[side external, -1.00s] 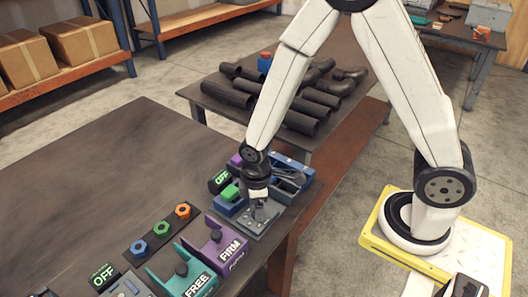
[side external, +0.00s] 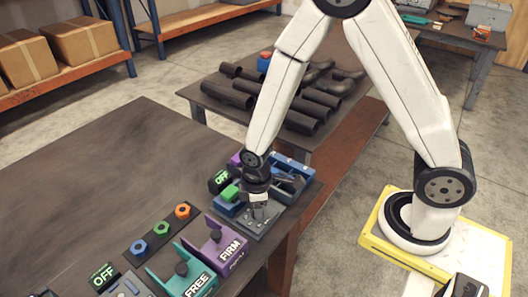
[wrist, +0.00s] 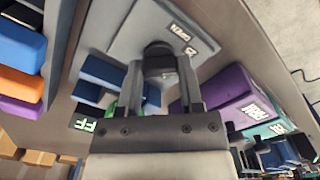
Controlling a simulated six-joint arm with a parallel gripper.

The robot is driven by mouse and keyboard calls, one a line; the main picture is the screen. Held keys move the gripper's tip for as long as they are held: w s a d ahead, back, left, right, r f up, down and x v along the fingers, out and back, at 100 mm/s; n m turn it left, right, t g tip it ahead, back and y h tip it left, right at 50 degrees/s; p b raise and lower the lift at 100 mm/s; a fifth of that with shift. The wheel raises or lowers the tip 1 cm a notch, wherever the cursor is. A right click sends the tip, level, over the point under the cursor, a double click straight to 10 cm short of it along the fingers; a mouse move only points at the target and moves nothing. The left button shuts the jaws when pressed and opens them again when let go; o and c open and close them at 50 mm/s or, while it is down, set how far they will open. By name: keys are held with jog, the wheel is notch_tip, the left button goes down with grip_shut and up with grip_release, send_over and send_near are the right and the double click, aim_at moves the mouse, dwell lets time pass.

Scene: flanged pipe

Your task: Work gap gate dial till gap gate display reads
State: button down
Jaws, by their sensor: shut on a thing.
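My gripper (side external: 258,212) points down over a grey plate (side external: 240,224) at the near right edge of the dark bench. In the wrist view its two fingers (wrist: 159,68) are shut on a dark round dial (wrist: 158,48). The dial stands on the grey plate (wrist: 125,42), beside a small dark label whose upside-down text I cannot read surely. A black display with green letters reading OFF (side external: 221,179) stands just behind and left of the gripper. Part of a green-lettered display (wrist: 83,124) shows in the wrist view. Which display belongs to the gap gate is not clear.
Purple FIRM (side external: 228,244) and teal FREE (side external: 194,278) brackets stand close in front. Another OFF display (side external: 103,276) is at lower left. A strip with blue, green and orange nuts (side external: 161,235) lies left. A blue tray (side external: 292,183) is close behind. The bench's left is clear.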

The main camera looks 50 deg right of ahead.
jog(key=shift+m, duration=0.5)
jog(key=m, duration=0.3)
jog(key=shift+m, duration=2.5)
jog(key=shift+c, duration=1.2)
grip_release()
jog(key=shift+r, duration=0.2)
jog(key=shift+r, duration=3.75)
